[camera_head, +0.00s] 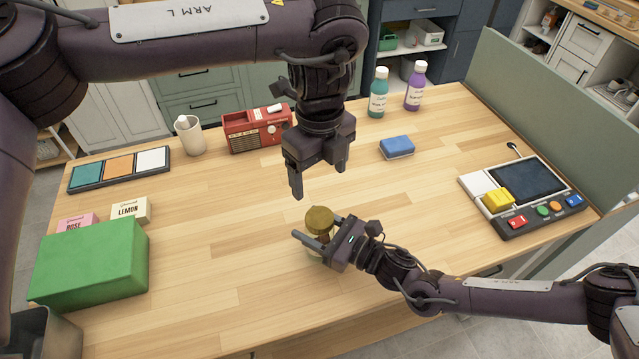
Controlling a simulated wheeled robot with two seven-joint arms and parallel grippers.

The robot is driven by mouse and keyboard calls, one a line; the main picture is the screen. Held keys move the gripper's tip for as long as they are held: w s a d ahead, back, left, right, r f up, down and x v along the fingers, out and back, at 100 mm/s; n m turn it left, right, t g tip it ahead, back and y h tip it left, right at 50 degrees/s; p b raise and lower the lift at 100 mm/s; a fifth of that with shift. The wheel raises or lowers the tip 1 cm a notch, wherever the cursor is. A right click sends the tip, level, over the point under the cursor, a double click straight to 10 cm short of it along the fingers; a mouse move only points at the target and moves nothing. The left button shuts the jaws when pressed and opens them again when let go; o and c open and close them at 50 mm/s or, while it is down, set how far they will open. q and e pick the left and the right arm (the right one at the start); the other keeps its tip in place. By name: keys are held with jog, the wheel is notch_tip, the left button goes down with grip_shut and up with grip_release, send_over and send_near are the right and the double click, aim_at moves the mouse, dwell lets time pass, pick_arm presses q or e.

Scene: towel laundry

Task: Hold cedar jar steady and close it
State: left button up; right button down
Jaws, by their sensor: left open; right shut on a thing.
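The jar (311,246) stands on the wooden table near its front middle, with a round brass-coloured lid (320,219) on or over its top. Whether the lid is fully seated I cannot tell. My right gripper (316,241) is shut on the jar's body from the right, and its fingers hide much of the jar. My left gripper (318,190) hangs above the lid, pointing down, open and empty, apart from the lid. No label on the jar is readable.
A green box (90,264) and small ROSE (77,222) and LEMON (130,209) boxes stand at left. A red radio (257,130), cup (189,135), blue sponge (397,147) and two bottles (378,93) are farther back. A button panel (525,195) is at right. Table around the jar is clear.

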aim_at(332, 236)
jog(key=shift+c, duration=2.1)
grip_release()
jog(key=b+v, duration=0.2)
jog(key=v, duration=0.4)
jog(key=shift+s+d+f, duration=0.1)
jog(key=shift+s+d, duration=0.05)
jog(key=shift+d, duration=0.2)
jog(key=shift+s+d, duration=0.35)
jog(key=shift+d, duration=0.05)
